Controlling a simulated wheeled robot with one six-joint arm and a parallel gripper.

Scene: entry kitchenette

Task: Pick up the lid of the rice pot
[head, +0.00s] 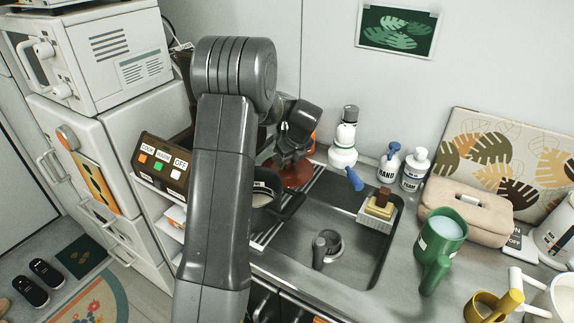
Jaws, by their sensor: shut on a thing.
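My gripper (290,156) is right of my forearm, above the back left of the sink, pointing down. It is shut on what looks like the reddish-brown lid (293,176). The fingertips are dark and small, so the exact grip on the lid is hard to see. A dark pot (264,190) with a pale label, probably the rice pot, stands just below and left of the lid, partly hidden by my arm. Whether the lid touches the pot or anything below it cannot be told.
A sponge holder (380,210) is at the sink's right. A green mug (440,238) and beige case (467,207) stand further right. A button panel (163,160) is left of my arm.

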